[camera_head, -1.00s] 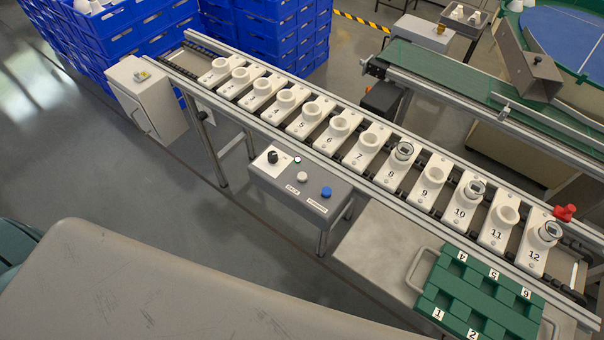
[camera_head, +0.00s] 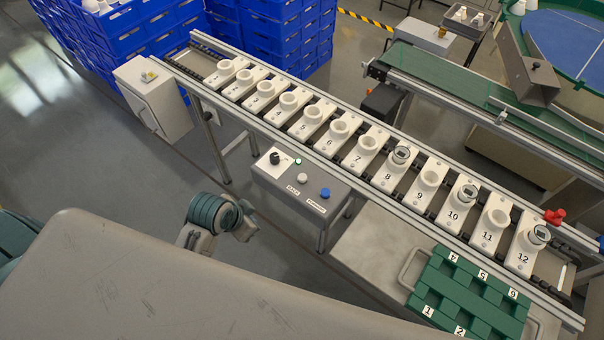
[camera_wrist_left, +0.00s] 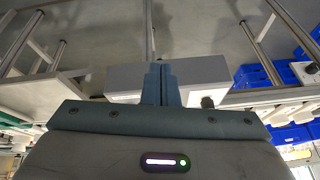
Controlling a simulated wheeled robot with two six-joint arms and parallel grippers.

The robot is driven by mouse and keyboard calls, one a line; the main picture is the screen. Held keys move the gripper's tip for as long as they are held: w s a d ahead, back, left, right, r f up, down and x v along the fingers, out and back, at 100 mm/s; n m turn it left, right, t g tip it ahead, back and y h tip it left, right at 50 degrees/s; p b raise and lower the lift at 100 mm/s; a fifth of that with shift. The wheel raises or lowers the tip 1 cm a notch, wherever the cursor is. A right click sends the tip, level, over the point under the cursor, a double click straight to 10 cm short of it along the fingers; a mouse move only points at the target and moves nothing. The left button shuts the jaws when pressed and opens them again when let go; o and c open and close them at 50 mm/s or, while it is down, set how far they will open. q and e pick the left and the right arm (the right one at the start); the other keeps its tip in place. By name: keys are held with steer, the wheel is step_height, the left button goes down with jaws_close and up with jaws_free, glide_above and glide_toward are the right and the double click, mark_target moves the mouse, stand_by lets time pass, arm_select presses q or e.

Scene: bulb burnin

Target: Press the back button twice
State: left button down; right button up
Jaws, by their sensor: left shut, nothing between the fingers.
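The grey control box (camera_head: 300,188) stands in front of the long rack. Its top carries a white button (camera_head: 302,178) beside the label "BACK", a blue button (camera_head: 325,193) with its own label, a black knob (camera_head: 274,158) and a small green lamp (camera_head: 298,161). My left gripper (camera_head: 247,228) is to the left of and nearer than the box, apart from the buttons. Its fingers are hard to make out there. In the left wrist view its two fingers (camera_wrist_left: 161,70) are shut and empty, with the grey box (camera_wrist_left: 205,72) behind them. My right gripper is out of view.
The rack (camera_head: 330,140) holds a row of numbered white sockets, some with round gauges fitted. A green tray (camera_head: 470,290) sits on a metal table at the lower right. A white cabinet (camera_head: 155,100) and blue crates (camera_head: 110,40) stand at the upper left.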

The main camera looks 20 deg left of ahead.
arm_select(q)
steer(key=w+d+r+m+t+h, duration=0.1)
steer(key=w+d+r+m+h, duration=0.1)
steer(key=w+m, duration=0.4)
steer(key=w+d+r+m+t+h, duration=0.1)
steer(key=w+d+r+m+h, duration=0.2)
steer(key=w, duration=1)
steer(key=d+r+m, duration=0.1)
steer(key=d+m, duration=0.1)
steer(key=shift+w+r+m, duration=0.25)
steer(key=shift+w+m, duration=0.15)
steer(key=shift+f, duration=0.1)
steer(key=b, duration=0.6)
glide_above(299, 178)
step_height(299, 178, down, 8)
steer(key=shift+r, duration=0.25)
steer(key=shift+f+b, duration=0.5)
steer(key=shift+f, duration=0.1)
